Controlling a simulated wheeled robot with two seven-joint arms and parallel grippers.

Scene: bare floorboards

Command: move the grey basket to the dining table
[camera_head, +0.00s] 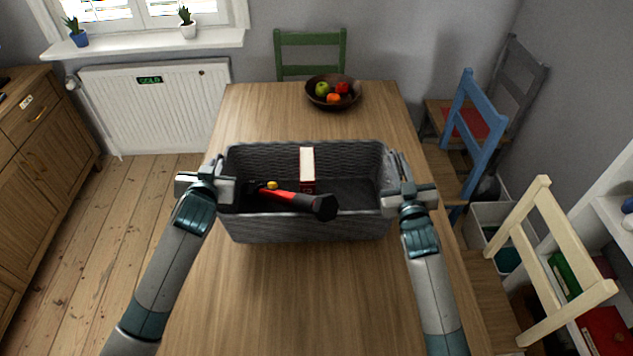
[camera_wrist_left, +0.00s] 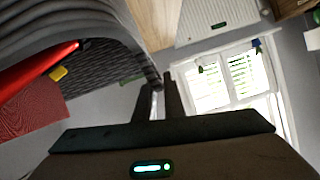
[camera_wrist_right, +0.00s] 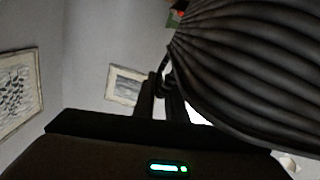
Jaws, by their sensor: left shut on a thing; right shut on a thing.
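The grey basket (camera_head: 300,228) is over the middle of the wooden dining table (camera_head: 300,300) in the head view; I cannot tell whether its base touches the top. It holds a red and black hammer (camera_head: 290,198), a small yellow thing and a red and white box (camera_head: 307,168). My left gripper (camera_head: 222,184) is shut on the basket's left end wall; the wall (camera_wrist_left: 120,45) fills the upper left of the left wrist view. My right gripper (camera_head: 396,190) is shut on the right end wall, whose woven side (camera_wrist_right: 250,75) fills much of the right wrist view.
A brown fruit bowl (camera_head: 318,96) stands at the table's far end. A green chair (camera_head: 310,50) is behind it. A blue chair (camera_head: 478,120) and a cream chair (camera_head: 545,270) stand along the right side. The near tabletop is clear.

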